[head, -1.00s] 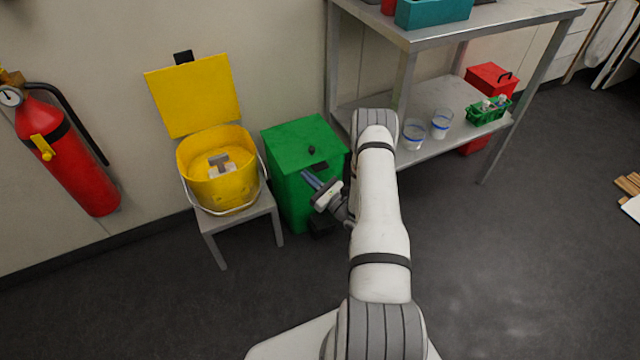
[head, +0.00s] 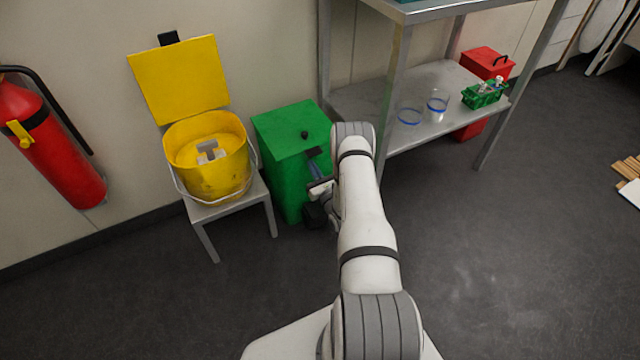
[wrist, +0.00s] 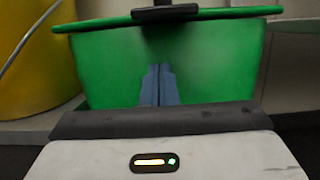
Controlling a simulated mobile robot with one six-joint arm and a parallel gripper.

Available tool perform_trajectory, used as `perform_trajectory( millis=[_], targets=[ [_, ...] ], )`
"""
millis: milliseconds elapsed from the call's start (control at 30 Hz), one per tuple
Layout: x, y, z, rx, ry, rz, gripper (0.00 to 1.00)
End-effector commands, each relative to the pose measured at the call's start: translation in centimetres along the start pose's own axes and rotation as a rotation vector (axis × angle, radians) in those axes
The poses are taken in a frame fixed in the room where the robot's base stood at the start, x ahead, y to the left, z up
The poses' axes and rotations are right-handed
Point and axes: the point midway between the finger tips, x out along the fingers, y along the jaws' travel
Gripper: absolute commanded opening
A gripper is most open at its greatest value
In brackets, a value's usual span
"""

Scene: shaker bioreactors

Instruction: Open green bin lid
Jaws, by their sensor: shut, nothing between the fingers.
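The green bin (head: 285,185) stands on the floor between the yellow bucket and the metal table. I cannot tell if the fingertips touch the wall. In the head view my gripper (head: 314,165) is partly hidden by my arm.
A yellow bucket (head: 205,180) with its lid raised sits on a small grey stool (head: 215,209), close left of the bin. A metal table (head: 400,85) with a lower shelf stands close right. A fire extinguisher (head: 60,150) is at far left. Open floor lies in front.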

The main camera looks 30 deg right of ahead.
Motion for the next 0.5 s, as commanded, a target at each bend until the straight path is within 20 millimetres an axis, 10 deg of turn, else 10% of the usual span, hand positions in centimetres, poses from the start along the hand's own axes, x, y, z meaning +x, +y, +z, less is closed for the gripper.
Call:
perform_trajectory(
  millis=[500],
  targets=[
    [0.5, -0.1, 3.6, 0.001, 0.003, -0.002, 0.00]
  ],
)
